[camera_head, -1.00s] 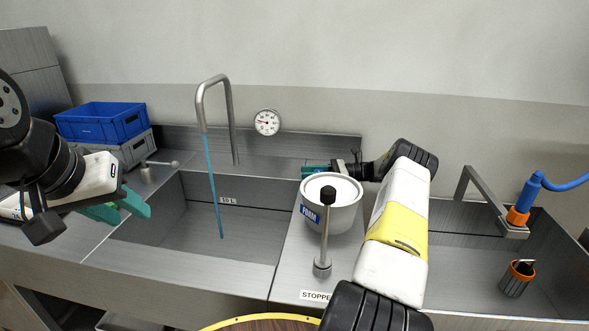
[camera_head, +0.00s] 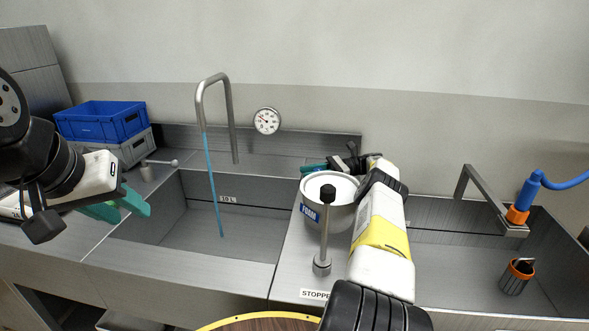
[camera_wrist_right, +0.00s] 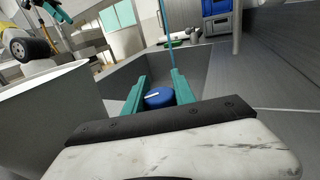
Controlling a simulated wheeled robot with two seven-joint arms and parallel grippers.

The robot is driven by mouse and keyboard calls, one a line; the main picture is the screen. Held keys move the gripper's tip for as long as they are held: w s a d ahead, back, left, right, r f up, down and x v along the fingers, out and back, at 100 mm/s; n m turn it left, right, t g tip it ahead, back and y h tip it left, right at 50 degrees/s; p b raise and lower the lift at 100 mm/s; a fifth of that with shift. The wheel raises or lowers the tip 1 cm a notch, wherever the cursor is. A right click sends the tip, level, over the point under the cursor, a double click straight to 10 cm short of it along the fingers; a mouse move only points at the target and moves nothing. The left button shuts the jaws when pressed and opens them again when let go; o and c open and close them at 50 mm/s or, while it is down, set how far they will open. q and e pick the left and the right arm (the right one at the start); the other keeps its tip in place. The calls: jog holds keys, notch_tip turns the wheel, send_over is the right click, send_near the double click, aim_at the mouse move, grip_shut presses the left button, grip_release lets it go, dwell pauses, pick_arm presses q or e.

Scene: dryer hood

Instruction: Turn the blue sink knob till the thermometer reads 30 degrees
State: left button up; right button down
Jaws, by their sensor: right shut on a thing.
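The blue sink knob (camera_wrist_right: 158,97) shows in the right wrist view between the teal fingers of my right gripper (camera_wrist_right: 160,88), which is shut on it. In the head view this gripper (camera_head: 314,168) is behind the white pot, and the knob is hidden. The round thermometer (camera_head: 267,121) is on the wall behind the sink; its numbers are too small to read surely. A blue water stream (camera_head: 213,185) runs from the faucet (camera_head: 231,110) into the left sink basin (camera_head: 180,232). My left gripper (camera_head: 128,210) is open and empty over the basin's left edge.
The white foam pot (camera_head: 345,214) and an upright stopper lever (camera_head: 325,235) stand between the basins, close to my right arm. Blue (camera_head: 100,120) and grey (camera_head: 128,151) crates are stacked at back left. The right basin holds an orange-rimmed cup (camera_head: 515,278).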

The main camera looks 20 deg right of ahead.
dwell(0.5)
jog(key=c, duration=1)
grip_release()
jog(key=shift+c, duration=0.2)
jog(key=shift+m+t, duration=0.5)
jog(key=shift+t, duration=0.3)
